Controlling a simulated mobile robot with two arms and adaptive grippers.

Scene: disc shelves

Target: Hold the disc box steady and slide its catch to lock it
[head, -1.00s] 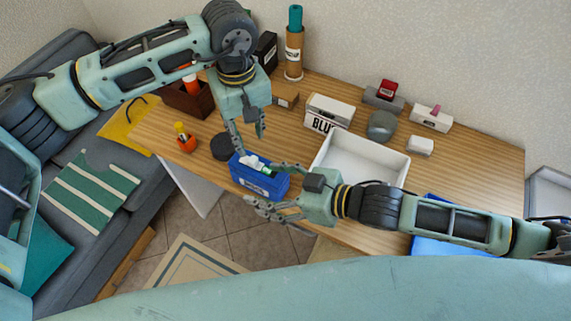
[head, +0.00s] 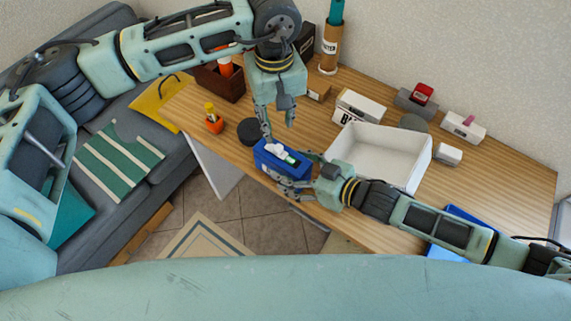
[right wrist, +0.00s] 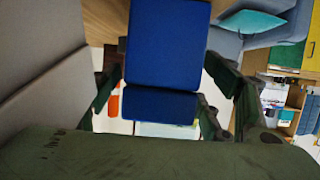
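The blue disc box (head: 270,163) stands at the table's front edge in the head view, with white and green pieces on its top. I cannot make out the catch. My left gripper (head: 278,130) points down from above the box, its fingers apart; one fingertip is close to the box's back top edge, and contact is unclear. My right gripper (head: 302,172) comes from the right, its fingers apart on either side of the box's right end. In the right wrist view the blue box (right wrist: 167,45) lies between the open right fingers (right wrist: 163,75), with narrow gaps visible.
An open white bin (head: 420,165) stands just right of the box, close to my right gripper. Small boxes, including a white one (head: 360,103), line the back.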

